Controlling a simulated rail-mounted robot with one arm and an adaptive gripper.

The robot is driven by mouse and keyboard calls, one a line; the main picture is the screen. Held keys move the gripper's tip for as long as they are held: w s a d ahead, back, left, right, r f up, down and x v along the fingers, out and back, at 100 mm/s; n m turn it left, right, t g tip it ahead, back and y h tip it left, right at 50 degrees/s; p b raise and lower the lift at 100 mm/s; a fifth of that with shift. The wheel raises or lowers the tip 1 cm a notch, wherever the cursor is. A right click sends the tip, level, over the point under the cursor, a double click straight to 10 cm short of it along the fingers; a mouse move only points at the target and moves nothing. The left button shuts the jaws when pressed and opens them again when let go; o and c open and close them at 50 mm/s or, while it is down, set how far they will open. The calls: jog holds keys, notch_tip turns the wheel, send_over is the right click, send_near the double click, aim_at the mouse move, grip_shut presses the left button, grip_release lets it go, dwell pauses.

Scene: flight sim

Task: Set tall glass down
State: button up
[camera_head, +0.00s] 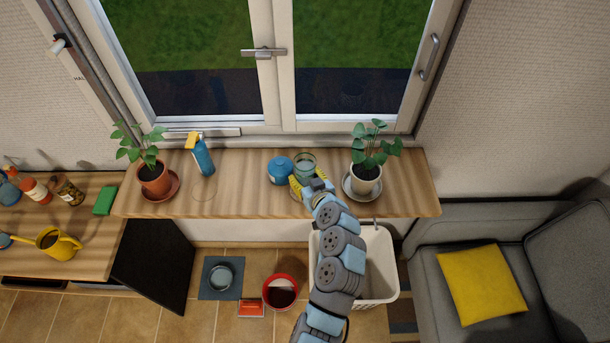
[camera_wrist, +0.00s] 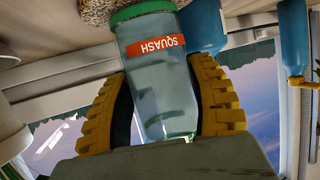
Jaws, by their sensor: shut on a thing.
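The tall glass (camera_head: 306,161) is clear, near the back of the wooden window shelf (camera_head: 240,201), between a blue jar and a potted plant. In the wrist view, which is upside down, the glass (camera_wrist: 160,90) has a green band at its shelf-side end and an orange label reading "SQUASH". My gripper (camera_head: 304,184) is shut on it, with a yellow ridged finger on each side in the wrist view (camera_wrist: 165,105). A speckled brown surface (camera_wrist: 100,10) shows close to the green end. I cannot tell whether the glass touches it.
The blue jar (camera_head: 280,170) stands close left of the glass. A plant in a white pot (camera_head: 366,179) stands close right. A blue spray bottle (camera_head: 203,157) and a terracotta pot (camera_head: 154,178) are further left. A faint ring (camera_head: 203,190) marks bare shelf.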

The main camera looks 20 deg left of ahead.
jog(key=shift+f, duration=0.15)
jog(key=o, duration=1.2)
